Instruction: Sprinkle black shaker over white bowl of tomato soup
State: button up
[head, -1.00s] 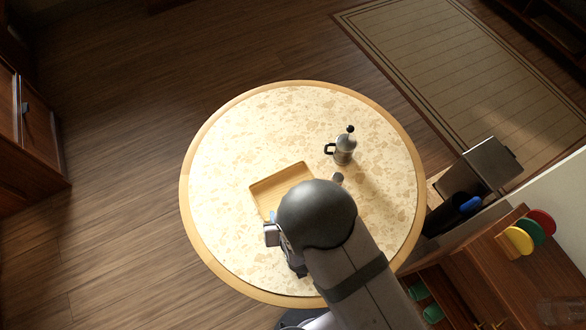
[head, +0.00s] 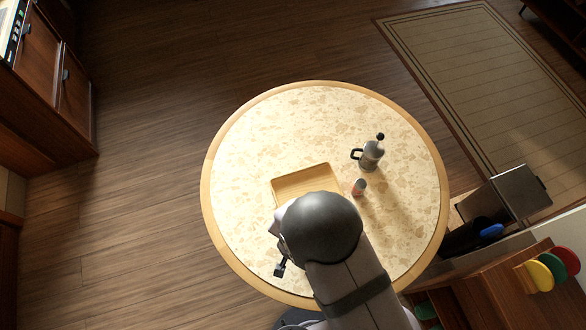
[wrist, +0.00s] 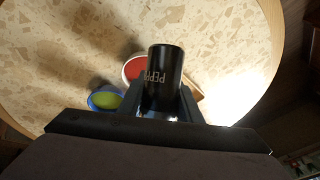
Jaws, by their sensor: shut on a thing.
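The black shaker (wrist: 164,65), lettered "PEPP", is between the fingers of my gripper (wrist: 167,106) in the wrist view. My gripper is shut on it. The white bowl of tomato soup (wrist: 134,68) shows red just left of the shaker, which hides part of it. The shaker is held above the table, close beside or over the bowl; I cannot tell exactly. In the head view my arm hides the bowl, and a small dark part shows at the arm's left.
A blue bowl with green contents (wrist: 104,98) is beside the soup. The table's far left is clear.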

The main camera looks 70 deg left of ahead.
jog(key=shift+a+f+g+b, duration=0.15)
jog(key=shift+f+g+b, duration=0.2)
jog(key=shift+b, duration=1.5)
jog(key=b, duration=0.3)
jog(key=shift+f+b, duration=0.15)
jog(key=shift+b, duration=0.2)
jog(key=b, duration=0.3)
jog(key=g+h+b, duration=0.1)
jog(key=b, duration=0.3)
jog(key=shift+d+f+g, duration=0.2)
jog(key=shift+f+g, duration=0.05)
jog(key=b, duration=0.2)
jog(key=shift+f+m+g+h+b, duration=0.25)
jog(key=shift+m+g+h+b, duration=0.05)
jog(key=shift+g+h+b, duration=0.1)
jog(key=g+b, duration=0.1)
jog(key=f+g+h+b, duration=0.1)
jog(key=shift+s+d+g+b, duration=0.1)
jog(key=shift+g+b, duration=0.3)
jog(key=g+h, duration=0.1)
jog(key=f+g+h+b, duration=0.1)
jog(key=g, duration=0.1)
jog(key=shift+s+f+m+g, duration=0.1)
jog(key=shift+s+m+g, duration=0.05)
jog(key=shift+m+g, duration=0.2)
jog(key=shift+s+d+f+g+h+b, duration=0.1)
jog(key=shift+g+h+b, duration=0.3)
jog(key=shift+g+b, duration=0.3)
